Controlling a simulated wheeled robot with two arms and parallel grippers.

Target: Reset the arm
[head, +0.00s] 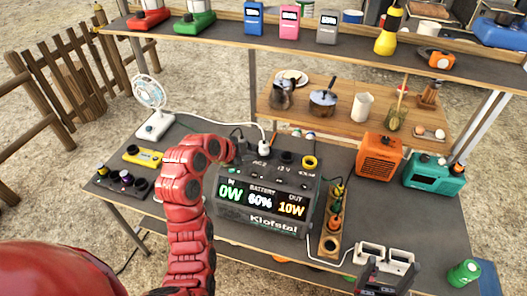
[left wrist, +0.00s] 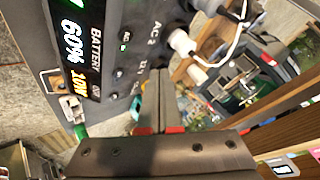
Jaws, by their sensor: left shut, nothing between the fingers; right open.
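My left arm (head: 190,215) is red and reaches up from the lower left, its wrist bent to the right. My left gripper (head: 240,150) is at the rear left of the power station (head: 262,226), partly hidden by its own wrist. In the left wrist view the left fingers (left wrist: 160,98) are shut with nothing between them, close to the station's panel by the AC 2 label. A white plug (left wrist: 182,42) with a white cable is beyond the fingertips. My right gripper (head: 385,274) is open and empty at the lower right, by the white double socket box.
A white fan (head: 151,102) and a yellow device (head: 143,157) are left of the station. A wooden strip with bulbs (head: 333,218), an orange heater (head: 378,158) and a teal radio (head: 434,173) are on its right. A loaded shelf (head: 230,37) spans the back.

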